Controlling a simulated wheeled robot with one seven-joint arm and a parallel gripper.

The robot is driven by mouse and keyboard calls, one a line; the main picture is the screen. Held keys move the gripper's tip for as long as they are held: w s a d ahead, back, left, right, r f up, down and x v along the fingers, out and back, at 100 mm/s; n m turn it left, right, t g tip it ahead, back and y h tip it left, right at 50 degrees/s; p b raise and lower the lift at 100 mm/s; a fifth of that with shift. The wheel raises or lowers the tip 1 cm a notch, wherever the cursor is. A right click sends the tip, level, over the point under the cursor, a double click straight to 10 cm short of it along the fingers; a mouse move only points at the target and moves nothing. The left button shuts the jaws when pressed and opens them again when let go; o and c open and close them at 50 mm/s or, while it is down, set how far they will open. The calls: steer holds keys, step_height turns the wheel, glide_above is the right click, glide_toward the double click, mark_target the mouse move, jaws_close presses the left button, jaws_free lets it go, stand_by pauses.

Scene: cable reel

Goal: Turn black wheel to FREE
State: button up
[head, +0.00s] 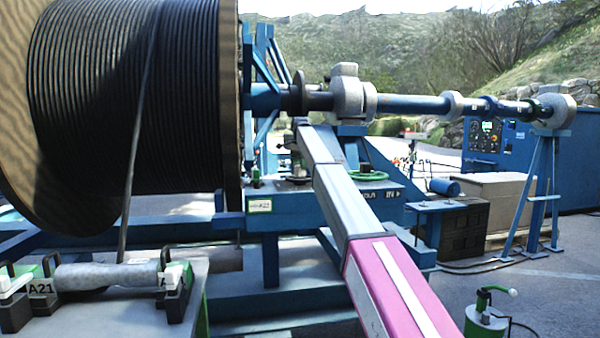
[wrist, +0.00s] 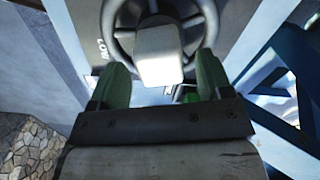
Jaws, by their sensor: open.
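A black wheel (wrist: 208,22) with spokes shows at the top of the wrist view, cut off by the frame's upper edge. A pale grey block (wrist: 159,54) lies between the fingers and covers the wheel's middle. I cannot tell whether the fingers touch the rim. No FREE mark is readable. In the head view my arm reaches to the blue machine, and I cannot make out the gripper there.
A large cable reel (head: 120,95) fills the left of the head view. A blue frame (head: 322,216) and a shaft (head: 412,104) stand by my arm. A green ring (head: 362,178) lies right of it. In the wrist view, blue bars (wrist: 262,75) are close on the right.

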mark_target(300, 170)
steer(key=shift+f, duration=1.6)
steer(key=c, duration=1.3)
